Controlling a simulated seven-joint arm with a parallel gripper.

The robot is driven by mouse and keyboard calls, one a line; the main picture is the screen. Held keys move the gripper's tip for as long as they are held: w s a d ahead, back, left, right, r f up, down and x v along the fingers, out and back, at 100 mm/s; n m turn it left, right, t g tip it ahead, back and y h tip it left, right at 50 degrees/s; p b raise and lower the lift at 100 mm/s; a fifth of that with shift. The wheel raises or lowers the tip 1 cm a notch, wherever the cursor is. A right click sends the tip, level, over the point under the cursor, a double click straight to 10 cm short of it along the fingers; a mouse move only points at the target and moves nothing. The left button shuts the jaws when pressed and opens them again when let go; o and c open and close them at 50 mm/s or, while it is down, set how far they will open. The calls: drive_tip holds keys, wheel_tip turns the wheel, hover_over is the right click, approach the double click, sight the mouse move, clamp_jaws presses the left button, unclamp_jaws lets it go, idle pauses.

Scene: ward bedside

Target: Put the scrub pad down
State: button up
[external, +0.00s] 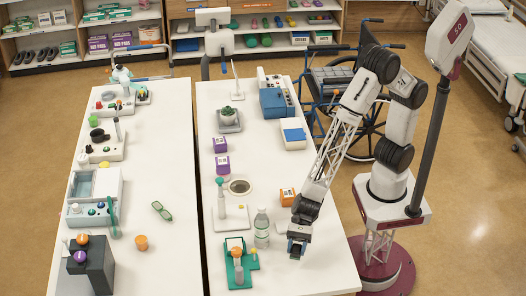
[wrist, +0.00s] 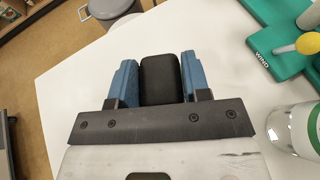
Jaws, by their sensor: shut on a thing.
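My gripper (external: 298,248) is low over the right-hand white table near its front right edge, pointing down. In the wrist view its two blue fingers (wrist: 158,62) are shut on a dark, rounded block, which I take to be the scrub pad (wrist: 161,82). The pad's underside is hidden, so I cannot tell whether it touches the table.
A clear bottle with a green label (external: 262,228) stands just left of my gripper, also in the wrist view (wrist: 298,130). Bare white tabletop (wrist: 70,90) lies around the pad.

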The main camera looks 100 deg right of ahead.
hover_over(283, 273)
drive_tip(key=shift+d+f, duration=0.1)
drive_tip(key=shift+f, duration=0.25)
drive_tip(key=shift+f, duration=1.7)
drive_tip(key=shift+f, duration=0.2)
drive_tip(key=o, duration=0.9)
drive_tip(key=shift+r, duration=0.15)
